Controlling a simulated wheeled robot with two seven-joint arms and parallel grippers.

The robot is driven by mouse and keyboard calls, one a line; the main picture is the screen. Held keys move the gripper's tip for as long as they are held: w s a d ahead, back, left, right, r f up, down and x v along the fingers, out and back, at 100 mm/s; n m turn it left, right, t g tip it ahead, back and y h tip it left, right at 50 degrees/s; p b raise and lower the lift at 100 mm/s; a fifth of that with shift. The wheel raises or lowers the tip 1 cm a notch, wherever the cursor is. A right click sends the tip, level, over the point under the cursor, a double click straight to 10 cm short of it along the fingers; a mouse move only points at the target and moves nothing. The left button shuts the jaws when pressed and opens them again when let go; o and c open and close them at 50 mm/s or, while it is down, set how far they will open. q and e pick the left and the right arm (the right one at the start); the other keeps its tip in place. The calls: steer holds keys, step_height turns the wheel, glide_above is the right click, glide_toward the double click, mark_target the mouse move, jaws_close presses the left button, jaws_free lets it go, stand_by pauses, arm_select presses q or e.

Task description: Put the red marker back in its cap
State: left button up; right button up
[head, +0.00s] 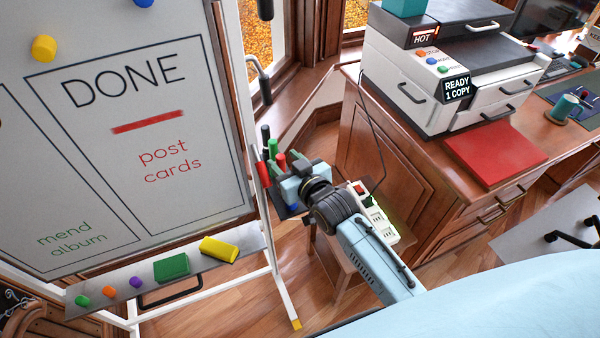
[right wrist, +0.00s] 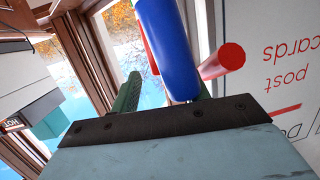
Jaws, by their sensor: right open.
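Several markers in a group stand beside the whiteboard's right edge in the head view: a black one (head: 265,134), a green one (head: 272,148), and two red pieces, one upright (head: 281,160) and one nearer the board (head: 263,175). I cannot tell which red piece is marker and which is cap. My right gripper (head: 287,177) is at this group, open, and hides part of it. In the right wrist view, a blue cylinder (right wrist: 168,50) is close before the palm, and a red round-ended cylinder (right wrist: 224,61) is beside it. Whether a finger touches anything is unclear.
The whiteboard (head: 120,140) stands close at left, its tray (head: 105,300) holding a green eraser (head: 171,267), a yellow piece (head: 219,249) and magnets. A wooden desk (head: 400,130) with a printer (head: 450,75) stands right. A power strip (head: 375,212) lies beside my right arm.

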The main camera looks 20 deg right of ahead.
steer(key=p+v, duration=0.1)
steer(key=v, duration=1.1)
steer(key=shift+s+r, duration=0.2)
steer(key=shift+s, duration=0.05)
steer(key=s+d+f+g+h+b, duration=0.1)
steer(key=s+f+g, duration=0.4)
steer(key=f, duration=1.1)
steer(key=s+d+f+g+h, duration=0.1)
steer(key=s+f+g, duration=0.35)
steer(key=f, duration=1.05)
steer(key=s+d+f+g, duration=0.1)
steer(key=s+f, duration=0.4)
steer(key=s, duration=0.3)
steer(key=s+d+f+g, duration=0.2)
steer(key=s+f, duration=0.3)
steer(key=s, duration=0.4)
steer(key=s+d+f+g+h, duration=0.1)
steer(key=s+f+g, duration=0.1)
steer(key=s+f, duration=0.3)
steer(key=s, duration=0.4)
steer(key=shift+d+b, duration=0.35)
steer(key=shift+b, duration=0.05)
steer(key=shift+s+f, duration=0.1)
